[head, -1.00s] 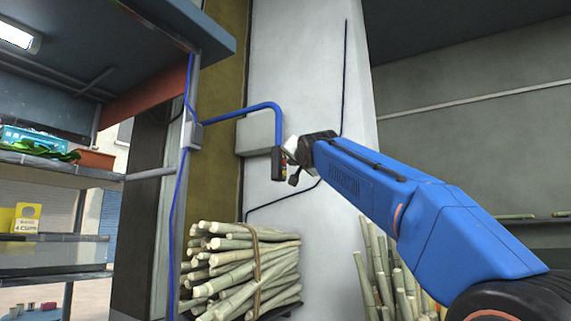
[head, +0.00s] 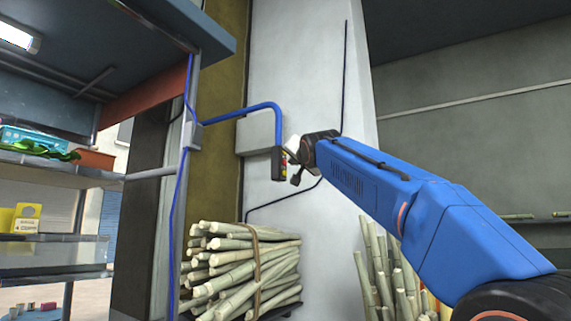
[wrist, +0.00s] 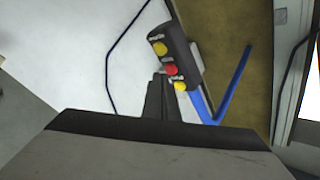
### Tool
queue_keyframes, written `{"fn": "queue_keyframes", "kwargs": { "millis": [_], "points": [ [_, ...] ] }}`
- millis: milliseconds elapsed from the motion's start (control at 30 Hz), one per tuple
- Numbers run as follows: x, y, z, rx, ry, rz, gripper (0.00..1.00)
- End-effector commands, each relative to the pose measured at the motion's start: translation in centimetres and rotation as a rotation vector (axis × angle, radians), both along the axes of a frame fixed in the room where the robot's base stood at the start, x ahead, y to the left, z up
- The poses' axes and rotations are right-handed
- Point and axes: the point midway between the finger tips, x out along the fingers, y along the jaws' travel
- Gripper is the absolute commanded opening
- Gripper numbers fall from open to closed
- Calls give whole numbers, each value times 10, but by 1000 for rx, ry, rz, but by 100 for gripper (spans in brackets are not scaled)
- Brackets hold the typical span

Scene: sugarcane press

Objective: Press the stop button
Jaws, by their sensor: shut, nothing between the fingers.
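A dark control box (head: 279,163) hangs at the end of a blue pipe in front of the pale wall. In the wrist view the box (wrist: 184,50) carries a red button (wrist: 171,70) between two yellow buttons, one above (wrist: 160,48) and one below (wrist: 180,86). Their small labels are too blurred to read; the red one looks like the stop button. My gripper (head: 294,179) is shut and empty, just right of the box in the head view. In the wrist view its fingertips (wrist: 160,78) appear just left of the red button; I cannot tell whether they touch it.
The blue pipe (head: 240,111) runs from a post on the left to the box. A shelf unit (head: 60,170) is at the left.

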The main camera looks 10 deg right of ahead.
Motion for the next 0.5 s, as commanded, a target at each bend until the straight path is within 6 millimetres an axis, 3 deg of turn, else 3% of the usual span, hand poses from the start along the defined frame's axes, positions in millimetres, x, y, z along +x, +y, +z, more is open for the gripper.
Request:
{"fn": "queue_keyframes", "kwargs": {
  "millis": [500],
  "points": [
    [-6,-6,0,0,1,-1,0]
  ]
}}
